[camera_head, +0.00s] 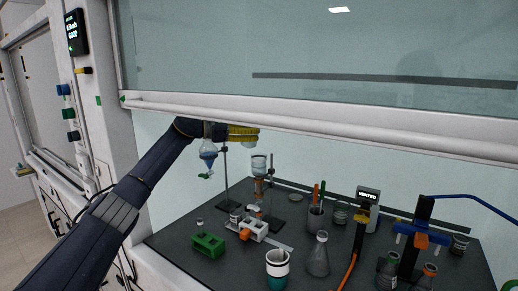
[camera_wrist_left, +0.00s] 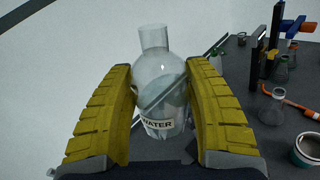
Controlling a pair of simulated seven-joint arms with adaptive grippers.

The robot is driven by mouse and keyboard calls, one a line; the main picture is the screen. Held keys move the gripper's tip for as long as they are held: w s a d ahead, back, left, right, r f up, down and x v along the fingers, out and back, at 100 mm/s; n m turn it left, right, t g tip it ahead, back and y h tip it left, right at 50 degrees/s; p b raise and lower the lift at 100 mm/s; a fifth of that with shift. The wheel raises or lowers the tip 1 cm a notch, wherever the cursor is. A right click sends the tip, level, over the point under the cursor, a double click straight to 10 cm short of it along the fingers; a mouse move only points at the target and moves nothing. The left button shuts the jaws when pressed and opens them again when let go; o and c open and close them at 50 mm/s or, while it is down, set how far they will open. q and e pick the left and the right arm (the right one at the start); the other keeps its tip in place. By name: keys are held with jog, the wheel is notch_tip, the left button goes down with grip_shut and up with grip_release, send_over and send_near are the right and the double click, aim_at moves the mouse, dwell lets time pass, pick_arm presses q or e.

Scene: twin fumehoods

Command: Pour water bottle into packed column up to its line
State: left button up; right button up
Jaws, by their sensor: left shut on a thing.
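My left gripper (camera_head: 245,134) reaches in under the sash, its yellow fingers just below the sash's lower edge. In the left wrist view the gripper (camera_wrist_left: 163,105) is shut around a clear bottle with a "WATER" label (camera_wrist_left: 157,124). Its open neck (camera_wrist_left: 153,38) shows, and the liquid line runs slantwise across it. In the head view the bottle is mostly hidden by the fingers. A clear vessel (camera_head: 258,163) over a brownish section, likely the packed column, stands on a stand below the gripper, apart from it. Its fill line cannot be made out. My right gripper is not in view.
A separating funnel with blue liquid (camera_head: 208,150) hangs beside my left wrist. A green rack (camera_head: 208,244), a white-banded cup (camera_head: 277,268), a flask (camera_head: 318,258) and a pen holder (camera_head: 315,217) stand on the dark bench. The sash (camera_head: 310,132) closes off the room above.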

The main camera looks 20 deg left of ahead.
pick_arm(q)
jog(key=shift+w+a+r+n, duration=0.15)
jog(key=shift+w+a+n, duration=0.05)
jog(key=shift+n, duration=0.7)
jog(key=shift+r+n+h, duration=0.15)
jog(key=shift+n+h, duration=0.15)
jog(key=shift+s+r+n, duration=0.1)
jog(key=shift+r+n, duration=0.2)
jog(key=shift+r, duration=1.2)
